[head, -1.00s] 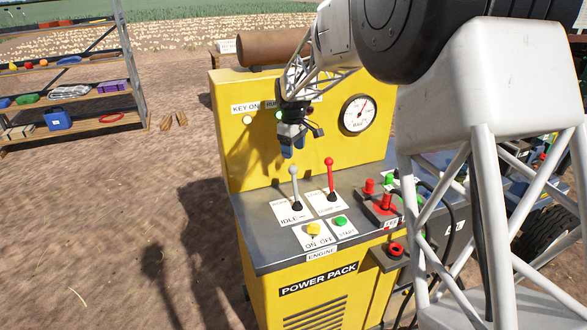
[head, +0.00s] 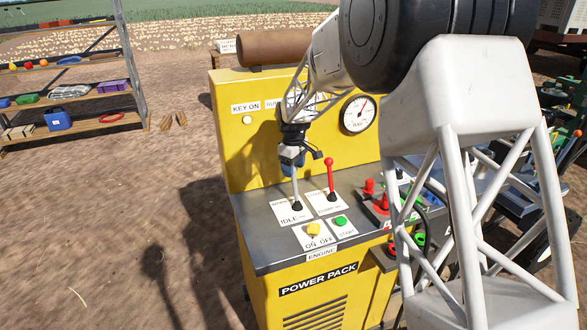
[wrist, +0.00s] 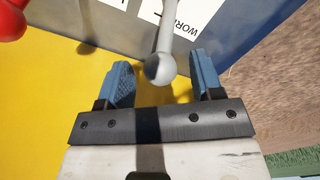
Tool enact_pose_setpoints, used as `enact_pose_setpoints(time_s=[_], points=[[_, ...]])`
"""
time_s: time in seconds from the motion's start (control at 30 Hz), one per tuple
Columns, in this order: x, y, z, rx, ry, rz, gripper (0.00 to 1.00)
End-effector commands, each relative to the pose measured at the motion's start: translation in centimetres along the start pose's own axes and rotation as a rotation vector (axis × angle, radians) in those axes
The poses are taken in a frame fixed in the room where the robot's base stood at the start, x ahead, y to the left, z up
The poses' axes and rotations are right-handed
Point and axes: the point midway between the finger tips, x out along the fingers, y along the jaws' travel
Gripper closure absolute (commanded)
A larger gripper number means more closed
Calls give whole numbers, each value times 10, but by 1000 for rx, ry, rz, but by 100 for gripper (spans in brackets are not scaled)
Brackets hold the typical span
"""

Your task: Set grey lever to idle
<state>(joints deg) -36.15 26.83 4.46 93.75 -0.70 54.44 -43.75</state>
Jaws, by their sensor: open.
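The grey lever (head: 295,192) stands on the grey panel of the yellow power pack, on a white label reading IDLE at its near end. Its round knob shows in the wrist view (wrist: 159,69), between the two blue fingers and near their tips. My gripper (head: 293,166) is open and points down over the lever's top, hiding the knob in the head view. In the wrist view my gripper (wrist: 162,82) has a gap on both sides of the knob. The label's far end reads WORK in the wrist view.
A red lever (head: 330,178) stands just right of the grey one; its red knob shows in the wrist view (wrist: 12,20). A yellow switch (head: 313,229) and green start button (head: 341,221) lie in front. The yellow back panel (head: 235,150) with a gauge (head: 358,115) rises behind.

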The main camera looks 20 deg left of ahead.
Motion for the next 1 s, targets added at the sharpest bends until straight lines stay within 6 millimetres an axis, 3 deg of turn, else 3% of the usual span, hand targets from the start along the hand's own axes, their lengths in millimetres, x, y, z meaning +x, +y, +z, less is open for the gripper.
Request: enact_pose_setpoints(time_s=[0.43, 0.8, 1.0], points=[[7, 0, 0, 0, 1, 1, 41], [7, 0, 0, 0, 0, 0, 98], [6, 0, 0, 0, 1, 1, 100]])
